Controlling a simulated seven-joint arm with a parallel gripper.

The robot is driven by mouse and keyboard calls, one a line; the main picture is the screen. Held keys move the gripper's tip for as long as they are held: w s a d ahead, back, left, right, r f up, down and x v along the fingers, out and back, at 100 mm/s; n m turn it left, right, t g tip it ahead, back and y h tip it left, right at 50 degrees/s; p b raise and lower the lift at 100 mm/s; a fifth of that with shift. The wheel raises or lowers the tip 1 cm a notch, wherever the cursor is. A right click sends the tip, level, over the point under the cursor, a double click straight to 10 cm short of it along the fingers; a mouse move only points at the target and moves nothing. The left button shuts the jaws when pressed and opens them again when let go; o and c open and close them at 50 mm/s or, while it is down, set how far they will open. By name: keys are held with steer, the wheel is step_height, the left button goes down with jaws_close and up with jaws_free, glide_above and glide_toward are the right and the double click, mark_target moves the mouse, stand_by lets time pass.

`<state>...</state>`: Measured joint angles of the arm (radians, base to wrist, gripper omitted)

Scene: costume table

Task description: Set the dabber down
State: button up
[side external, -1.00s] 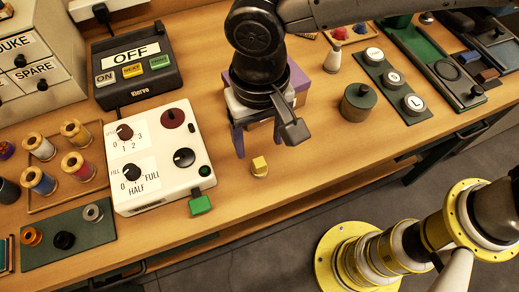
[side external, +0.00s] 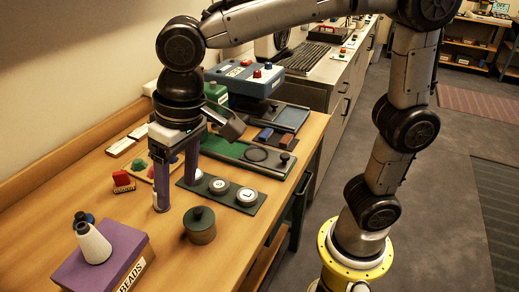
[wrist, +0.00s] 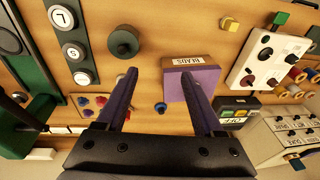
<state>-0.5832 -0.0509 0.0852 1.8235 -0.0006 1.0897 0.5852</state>
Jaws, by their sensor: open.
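I cannot tell for certain which thing is the dabber. A small round blue thing (wrist: 160,107) stands on the table between my fingers in the wrist view, apart from both. In the side view my gripper (side external: 176,200) points down behind the dark green canister (side external: 199,226). Its two purple fingers are spread and hold nothing that I can see. A lilac, post-like shape ends at the table by the left finger; where finger stops and object starts is unclear. The wrist view also shows my gripper (wrist: 159,74) open. A pale cone (side external: 93,245) appears on the purple BEADS box (side external: 128,250).
A green board with round white buttons (side external: 219,186) lies right of my gripper. A red block (side external: 121,179) and a tray of coloured pieces (wrist: 90,103) are close behind. The wrist view shows a white control box (wrist: 268,58) on the right. Some bare wood surrounds the canister.

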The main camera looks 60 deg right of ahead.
steer(key=s+d+f+t, duration=0.1)
steer(key=s+d+t, duration=0.1)
steer(key=s+d, duration=0.4)
steer(key=s+d+f+t+h, duration=0.1)
steer(key=s+d, duration=0.6)
steer(key=d, duration=0.6)
steer(key=shift+d+f+t, duration=0.25)
steer(key=shift+f+t, duration=0.05)
steer(key=shift+t, duration=0.1)
steer(key=shift+s, duration=0.1)
